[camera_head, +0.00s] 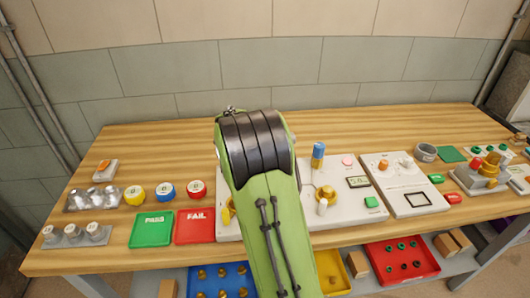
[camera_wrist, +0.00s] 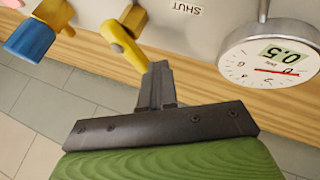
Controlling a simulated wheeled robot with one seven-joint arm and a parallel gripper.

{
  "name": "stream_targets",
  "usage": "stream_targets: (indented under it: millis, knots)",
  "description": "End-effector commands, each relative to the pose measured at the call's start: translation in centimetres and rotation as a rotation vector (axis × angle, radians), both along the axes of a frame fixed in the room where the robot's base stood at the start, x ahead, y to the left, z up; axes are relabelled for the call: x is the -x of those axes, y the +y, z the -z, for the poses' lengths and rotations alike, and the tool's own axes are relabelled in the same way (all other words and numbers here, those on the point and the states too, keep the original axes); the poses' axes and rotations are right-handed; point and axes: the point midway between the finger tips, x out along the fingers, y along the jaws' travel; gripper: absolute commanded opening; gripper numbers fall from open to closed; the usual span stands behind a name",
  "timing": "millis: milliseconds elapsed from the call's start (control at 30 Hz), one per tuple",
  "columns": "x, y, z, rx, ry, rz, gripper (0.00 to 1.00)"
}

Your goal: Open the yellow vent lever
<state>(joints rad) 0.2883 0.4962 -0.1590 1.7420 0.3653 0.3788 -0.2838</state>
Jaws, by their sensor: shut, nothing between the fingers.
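The yellow vent lever (camera_wrist: 122,42) shows in the wrist view, on a pale panel beside a label reading SHUT (camera_wrist: 186,7). It slants down to the right, its free end towards my gripper. My gripper (camera_wrist: 158,68) is shut and empty, its tips right beside that free end. I cannot tell whether they touch. In the head view a small yellow part (camera_head: 227,214), probably the same lever, shows at the left edge of my green arm. My arm hides most of that panel and my gripper there.
A round gauge (camera_wrist: 268,55) reading 0.5 sits right of the lever, and a blue-handled brass valve (camera_wrist: 30,38) left. In the head view, green PASS (camera_head: 152,229) and red FAIL (camera_head: 195,225) trays lie left of my arm. Another panel (camera_head: 400,185) stands right.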

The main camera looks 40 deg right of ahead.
Motion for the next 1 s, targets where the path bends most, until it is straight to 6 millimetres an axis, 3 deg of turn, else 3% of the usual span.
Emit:
stream_targets:
  millis: [367,1000]
  knots:
    - [-0.5,-1.4,-0.2,0.001,0.001,0.279,0.0]
    - [-0.6,-2.0,0.0,0.0,0.0,0.274,0.0]
